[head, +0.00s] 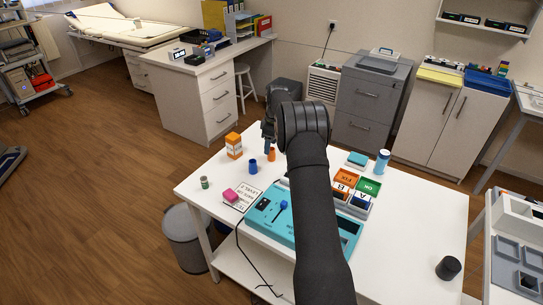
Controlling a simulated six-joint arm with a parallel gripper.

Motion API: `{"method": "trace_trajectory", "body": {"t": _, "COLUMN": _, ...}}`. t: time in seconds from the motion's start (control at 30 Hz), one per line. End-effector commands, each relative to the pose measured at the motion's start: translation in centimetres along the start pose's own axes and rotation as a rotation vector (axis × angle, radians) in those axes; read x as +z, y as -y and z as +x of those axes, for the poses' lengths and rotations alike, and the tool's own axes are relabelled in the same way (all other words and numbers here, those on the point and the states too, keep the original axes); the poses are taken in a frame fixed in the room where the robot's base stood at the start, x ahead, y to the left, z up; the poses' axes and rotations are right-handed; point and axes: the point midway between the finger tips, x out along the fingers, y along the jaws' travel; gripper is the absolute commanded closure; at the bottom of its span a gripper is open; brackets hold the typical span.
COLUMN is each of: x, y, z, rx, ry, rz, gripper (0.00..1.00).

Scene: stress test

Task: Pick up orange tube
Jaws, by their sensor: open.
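A small orange tube (272,156) stands on the white table (208,170), left of the black arm. My gripper (268,147) points down at the tube, its tips close to the tube's top. The gripper is open; its fingers are small and dark here, and I cannot tell whether they are around the tube or just above it. A blue tube (253,166) stands just left of the orange one.
An orange and white block (233,146) stands further left. A small green tube (204,182), a pink block (230,195), a teal device (262,212), orange and green trays (356,181) and a black cup (448,268) are also on the table. The right front is mostly clear.

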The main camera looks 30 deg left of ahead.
Motion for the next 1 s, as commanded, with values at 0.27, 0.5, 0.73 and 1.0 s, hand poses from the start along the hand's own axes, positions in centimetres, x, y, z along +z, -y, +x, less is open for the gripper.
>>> {"method": "trace_trajectory", "body": {"t": 0.27, "x": 0.8, "y": 0.0, "z": 3.6, "rx": -0.003, "ry": 0.002, "rz": 0.001, "gripper": 0.44}}
{"method": "trace_trajectory", "body": {"t": 0.5, "x": 0.7, "y": -0.1, "z": 5.0, "rx": 0.001, "ry": 0.0, "rz": 0.001, "gripper": 0.44}}
{"method": "trace_trajectory", "body": {"t": 0.73, "x": 0.7, "y": -0.1, "z": 5.0, "rx": 0.0, "ry": 0.0, "rz": 0.001, "gripper": 0.7}}
{"method": "trace_trajectory", "body": {"t": 1.0, "x": 0.7, "y": -0.1, "z": 4.9, "rx": 0.0, "ry": 0.0, "rz": 0.001, "gripper": 0.92}}
